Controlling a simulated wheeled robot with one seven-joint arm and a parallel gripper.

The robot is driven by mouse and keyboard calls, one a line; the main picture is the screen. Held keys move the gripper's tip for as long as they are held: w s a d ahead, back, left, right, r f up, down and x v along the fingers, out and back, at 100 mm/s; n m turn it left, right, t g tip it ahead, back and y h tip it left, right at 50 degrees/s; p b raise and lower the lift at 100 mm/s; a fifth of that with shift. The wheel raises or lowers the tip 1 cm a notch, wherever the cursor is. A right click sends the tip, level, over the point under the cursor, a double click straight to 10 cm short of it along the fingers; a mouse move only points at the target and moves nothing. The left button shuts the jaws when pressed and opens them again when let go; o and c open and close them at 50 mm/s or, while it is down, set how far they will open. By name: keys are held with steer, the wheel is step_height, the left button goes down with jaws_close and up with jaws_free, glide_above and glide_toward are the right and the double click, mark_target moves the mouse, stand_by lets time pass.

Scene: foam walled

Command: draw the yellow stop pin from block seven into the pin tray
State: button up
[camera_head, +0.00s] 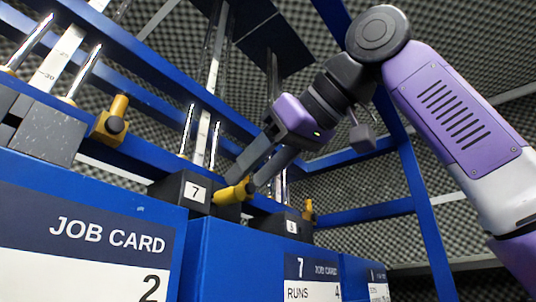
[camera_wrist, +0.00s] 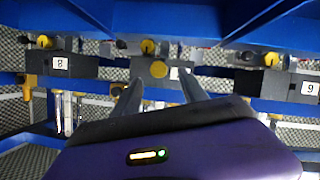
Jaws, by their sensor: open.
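Block seven (camera_head: 182,190) is a dark block with a white 7 label, at the centre of the head view. The yellow stop pin (camera_head: 232,193) sticks out of its side beside the label. My gripper (camera_head: 246,180) is open, with its fingertips at the pin. In the wrist view the round yellow pin end (camera_wrist: 158,69) shows between the tips of my gripper (camera_wrist: 159,82), with a finger on each side. I cannot tell whether the fingers touch it. I cannot pick out the pin tray in either view.
Another numbered block (camera_head: 292,226) with a yellow pin stands behind block seven. A block labelled 8 (camera_wrist: 90,66) and another numbered block (camera_wrist: 276,84) flank it in the wrist view. Blue bins (camera_head: 225,250) with job cards stand in front. Blue rails and bright rods crowd above.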

mark_target(239, 186)
steer(key=shift+p+x, duration=0.5)
steer(key=shift+x, duration=1.8)
jaws_close()
steer(key=s+d+b, duration=0.3)
steer(key=s+d, duration=0.5)
steer(key=d, duration=0.2)
steer(key=shift+d, duration=0.3)
stand_by(0.9)
steer(key=shift+s, duration=0.1)
stand_by(0.4)
